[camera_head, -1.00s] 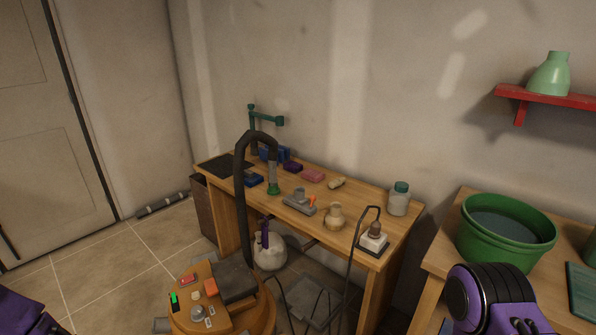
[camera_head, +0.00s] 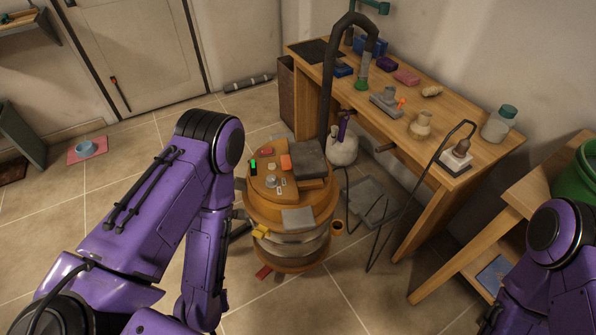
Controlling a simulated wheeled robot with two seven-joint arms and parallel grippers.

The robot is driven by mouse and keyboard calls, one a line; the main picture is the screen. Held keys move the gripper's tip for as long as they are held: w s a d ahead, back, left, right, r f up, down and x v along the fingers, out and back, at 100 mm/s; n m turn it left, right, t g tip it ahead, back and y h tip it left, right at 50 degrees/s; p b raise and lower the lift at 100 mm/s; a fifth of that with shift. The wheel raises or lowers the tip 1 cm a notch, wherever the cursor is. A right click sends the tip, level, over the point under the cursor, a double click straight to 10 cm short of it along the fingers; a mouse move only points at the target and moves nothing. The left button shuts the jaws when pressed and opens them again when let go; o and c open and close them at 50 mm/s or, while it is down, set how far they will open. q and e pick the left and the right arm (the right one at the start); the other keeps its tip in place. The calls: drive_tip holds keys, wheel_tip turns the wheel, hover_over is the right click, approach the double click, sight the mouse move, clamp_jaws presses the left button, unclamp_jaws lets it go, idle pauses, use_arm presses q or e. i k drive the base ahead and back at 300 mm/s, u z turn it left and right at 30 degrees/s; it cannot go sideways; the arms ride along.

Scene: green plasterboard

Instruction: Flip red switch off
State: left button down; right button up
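An orange round shop vacuum (camera_head: 296,207) stands on the tiled floor near the picture's middle. Its top panel carries a small red switch (camera_head: 266,151), a bright green piece (camera_head: 253,167), an orange piece (camera_head: 286,162) and a grey knob (camera_head: 271,181). The red switch's on or off position is too small to tell. My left arm's purple links rise from the lower left and bend down just left of the vacuum. My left gripper is out of the frame. My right arm's links show at the lower right, and its gripper is also out of the frame.
A wooden workbench (camera_head: 456,201) stands behind and right of the vacuum, holding small tools and jars. A black hose (camera_head: 328,95) arches up from the vacuum. A white jug (camera_head: 343,150) is behind it. A green tub (camera_head: 578,176) sits at right. Floor is open at left.

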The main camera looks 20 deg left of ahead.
sight(269, 151)
drive_tip(key=k, duration=1.35)
drive_tip(key=u, duration=0.5)
drive_tip(key=i, duration=0.6)
drive_tip(key=u, duration=0.6)
drive_tip(key=i, duration=0.85)
drive_tip(key=z, duration=0.7)
drive_tip(key=i, duration=0.55)
drive_tip(key=z, duration=0.5)
